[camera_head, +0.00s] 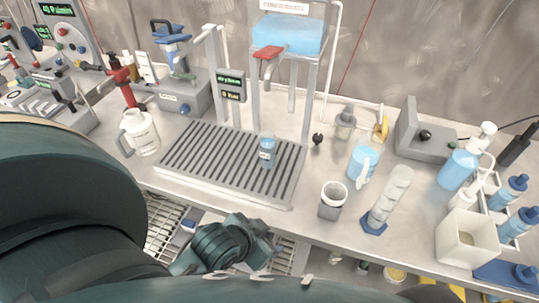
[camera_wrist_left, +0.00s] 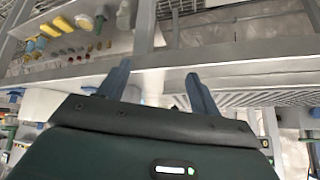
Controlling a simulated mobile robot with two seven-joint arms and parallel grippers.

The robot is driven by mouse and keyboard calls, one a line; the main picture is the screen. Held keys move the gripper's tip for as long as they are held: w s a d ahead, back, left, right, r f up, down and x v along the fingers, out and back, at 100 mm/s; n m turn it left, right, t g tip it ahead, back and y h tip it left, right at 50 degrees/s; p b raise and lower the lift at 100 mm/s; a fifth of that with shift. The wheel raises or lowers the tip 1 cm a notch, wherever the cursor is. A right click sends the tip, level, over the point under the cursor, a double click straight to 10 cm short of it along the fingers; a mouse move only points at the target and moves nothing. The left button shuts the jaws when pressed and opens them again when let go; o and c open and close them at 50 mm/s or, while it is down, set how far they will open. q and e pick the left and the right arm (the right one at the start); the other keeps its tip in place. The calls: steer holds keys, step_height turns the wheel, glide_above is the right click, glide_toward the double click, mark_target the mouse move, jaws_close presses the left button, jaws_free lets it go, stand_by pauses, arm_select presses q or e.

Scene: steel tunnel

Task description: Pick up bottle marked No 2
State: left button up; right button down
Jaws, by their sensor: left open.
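A small bottle (camera_head: 266,150) with light blue contents and a label stands upright on the slatted drain tray (camera_head: 212,137) in the head view. Its label is too small to read, so I cannot tell which bottle is marked No 2. My left gripper (camera_wrist_left: 158,86) is open in the left wrist view, its two blue-grey fingers apart. A pale upright shape shows behind and between them, and I cannot tell what it is. In the head view my dark green left wrist is low, by the counter's front edge, apart from the small bottle. My right gripper is not in view.
A dispenser with a blue tank (camera_head: 288,36) and red lever stands behind the tray. A white jug (camera_head: 140,133) is left of it. A grey-white cup (camera_head: 332,200), a blue-filled jug (camera_head: 362,161) and several blue-capped bottles are right. Wire shelving is below the counter.

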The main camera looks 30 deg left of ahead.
arm_select(q)
steer(key=w+d+r+m+t+h, duration=0.1)
steer(key=w+r+m+t, duration=0.35)
steer(key=r, duration=0.45)
steer(key=w+d+r+m+t+b, duration=0.1)
steer(key=w+r+m+t, duration=0.35)
steer(key=r, duration=0.35)
steer(key=w+d+r+m+t+h, duration=0.1)
steer(key=w+r+m+t, duration=0.25)
steer(key=w+r, duration=0.4)
steer(key=s+d+r+m+g+h, duration=0.55)
steer(key=d+m+h, duration=0.3)
steer(key=m, duration=0.75)
steer(key=s+d+r+m+g+h, duration=0.4)
steer(key=d+m+g+h, duration=0.45)
steer(key=m, duration=0.85)
steer(key=m+g+y, duration=0.2)
steer(key=m+y, duration=1.4)
steer(key=y, duration=0.6)
glide_toward(268, 141)
steer(key=shift+s+d+p+x, duration=0.15)
steer(key=shift+p+x, duration=0.45)
steer(key=shift+x, duration=1.3)
steer(key=shift+s+d+p+x, duration=0.1)
steer(key=shift+s+p+x, duration=0.35)
steer(key=shift+x, duration=1.4)
